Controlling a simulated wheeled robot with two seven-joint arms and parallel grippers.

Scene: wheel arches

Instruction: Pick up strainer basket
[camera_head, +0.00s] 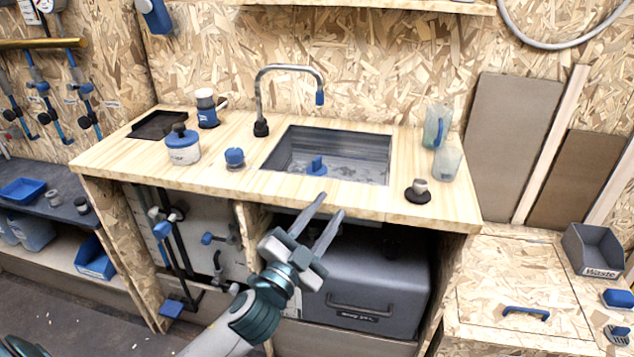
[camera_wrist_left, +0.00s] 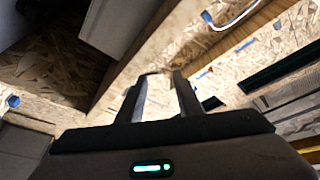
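I cannot tell for sure which thing is the strainer basket. A blue piece with an upright handle (camera_head: 316,166) sits on the floor of the grey sink (camera_head: 350,142). A small dark round piece with a pale knob (camera_head: 418,190) lies on the wooden counter (camera_head: 455,204), right of the sink. My left gripper (camera_head: 331,206) is in front of the counter's front edge, below the sink in the picture. Its two fingers are apart with nothing between them; they also show in the left wrist view (camera_wrist_left: 160,78). My right gripper is not in view.
A curved faucet (camera_head: 290,68) stands behind the sink. A blue-lidded pot (camera_head: 183,147), a blue knob-like piece (camera_head: 235,158) and a mug (camera_head: 207,108) stand left of it. Clear jugs (camera_head: 447,160) stand on the right. A dark grey box (camera_head: 370,285) is under the counter.

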